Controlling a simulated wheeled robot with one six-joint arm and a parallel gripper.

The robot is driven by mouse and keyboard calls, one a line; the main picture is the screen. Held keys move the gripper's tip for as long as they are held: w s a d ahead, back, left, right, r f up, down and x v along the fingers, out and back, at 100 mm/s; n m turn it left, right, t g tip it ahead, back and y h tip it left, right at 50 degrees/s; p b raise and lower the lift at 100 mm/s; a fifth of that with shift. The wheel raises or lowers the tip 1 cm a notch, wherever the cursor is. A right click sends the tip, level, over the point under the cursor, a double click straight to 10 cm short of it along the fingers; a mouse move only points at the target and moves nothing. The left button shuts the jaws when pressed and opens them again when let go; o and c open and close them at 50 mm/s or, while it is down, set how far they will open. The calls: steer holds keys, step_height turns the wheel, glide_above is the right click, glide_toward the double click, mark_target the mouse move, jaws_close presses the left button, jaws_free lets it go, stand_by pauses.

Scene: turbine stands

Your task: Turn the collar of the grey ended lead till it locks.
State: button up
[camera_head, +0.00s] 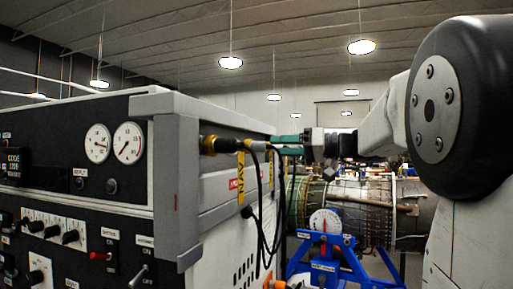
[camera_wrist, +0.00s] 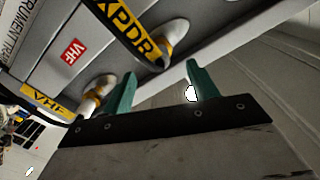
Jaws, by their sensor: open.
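My gripper (camera_head: 280,145) is open, its teal fingers beside the console's side panel. In the wrist view its fingers (camera_wrist: 160,82) are spread and nothing is clamped between them. One pale grey-white lead end (camera_wrist: 174,31) with a yellow collar is beyond the fingertips, near a yellow XPDR tag (camera_wrist: 128,32). A second pale end (camera_wrist: 101,90) with a yellow band is close to the left finger, near a yellow VHF tag (camera_wrist: 47,102); I cannot tell whether they touch. Which is the grey ended lead, and whether either collar is locked, I cannot tell.
The console (camera_head: 80,160) with dials and switches fills the left. A dark-ended lead (camera_head: 225,146) sits at a brass socket (camera_head: 207,144) near its corner, with a yellow tag (camera_head: 241,178). Black cables (camera_head: 260,225) hang below. A turbine (camera_head: 375,205) on a blue stand (camera_head: 328,267) stands behind.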

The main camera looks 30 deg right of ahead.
mark_target(267, 146)
steer(key=shift+n, duration=0.3)
steer(key=shift+w+a, duration=0.25)
steer(key=x, duration=0.7)
steer(key=shift+w, duration=0.1)
steer(key=shift+c, duration=0.3)
steer(key=c, duration=1)
